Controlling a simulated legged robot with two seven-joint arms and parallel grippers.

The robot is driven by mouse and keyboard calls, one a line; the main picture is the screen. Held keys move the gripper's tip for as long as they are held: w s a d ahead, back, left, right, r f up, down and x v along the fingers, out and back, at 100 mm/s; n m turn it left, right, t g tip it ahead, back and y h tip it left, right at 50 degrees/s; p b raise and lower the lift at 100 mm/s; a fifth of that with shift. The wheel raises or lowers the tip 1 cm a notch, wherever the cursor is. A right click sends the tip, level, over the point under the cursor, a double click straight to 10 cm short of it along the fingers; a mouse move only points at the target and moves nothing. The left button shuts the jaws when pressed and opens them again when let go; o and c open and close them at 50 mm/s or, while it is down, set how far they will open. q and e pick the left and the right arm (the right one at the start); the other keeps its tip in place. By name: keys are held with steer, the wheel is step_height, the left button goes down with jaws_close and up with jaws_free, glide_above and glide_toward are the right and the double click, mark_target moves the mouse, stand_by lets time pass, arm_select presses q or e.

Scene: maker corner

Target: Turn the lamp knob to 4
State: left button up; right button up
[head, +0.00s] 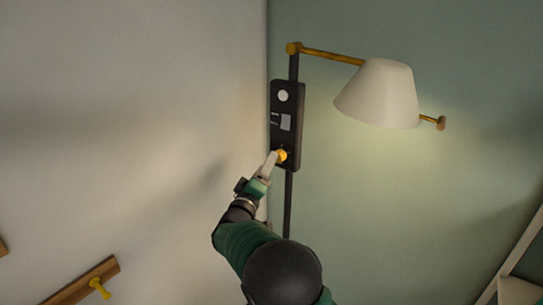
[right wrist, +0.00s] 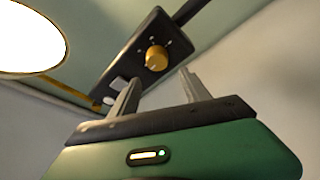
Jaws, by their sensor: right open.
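The lamp knob (head: 282,155) is a small yellow-orange round knob low on a black control panel (head: 289,104) on the wall. In the right wrist view the knob (right wrist: 157,57) stands on the panel (right wrist: 130,70), with small marks around it that are too small to read. My right gripper (head: 270,163) is at the knob in the head view. In the right wrist view its two fingers (right wrist: 158,84) are open and apart, with nothing between them; the knob lies beyond the fingertips. The lamp's white shade (head: 380,94) hangs right of the panel and is lit. My left gripper is not in view.
A brass arm (head: 332,55) carries the shade from the top of a dark vertical bar (head: 288,205). A wooden rail with a yellow peg (head: 99,288) is on the left wall at the bottom. The wall between is bare.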

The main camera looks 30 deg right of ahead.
mark_target(278, 160)
steer(key=d, duration=0.3)
steer(key=w+d, duration=0.1)
steer(key=d, duration=0.1)
steer(key=shift+d+f, duration=0.3)
steer(key=shift+d, duration=0.05)
steer(key=shift+s+r, duration=0.15)
steer(key=shift+s, duration=0.05)
steer(key=c, duration=0.4)
steer(key=shift+w+a, duration=0.35)
steer(key=shift+a, duration=0.4)
steer(key=c, duration=0.7)
jaws_close()
steer(key=shift+s+d, duration=0.15)
steer(key=shift+d, duration=0.2)
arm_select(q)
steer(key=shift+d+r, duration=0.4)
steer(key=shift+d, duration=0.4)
arm_select(e)
steer(key=shift+a, duration=0.1)
